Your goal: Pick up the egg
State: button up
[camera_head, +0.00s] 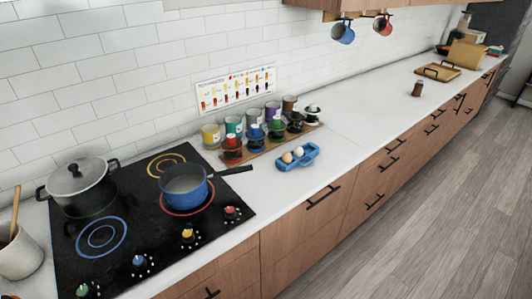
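A brown egg (287,157) and a white egg (299,151) sit side by side in a small blue egg holder (300,164). The holder lies on the white countertop, to the right of the stove and near the counter's front edge. My gripper is not in view, so its state does not show.
A black stove (130,242) at the left bears a lidded pot (79,187) and a blue pan (186,193), whose handle points toward the holder. Several coloured jars and cups stand on a wooden board (262,149) behind the eggs. Counter to their right is largely clear.

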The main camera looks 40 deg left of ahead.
aim_at(287, 158)
jog(key=u, duration=1.3)
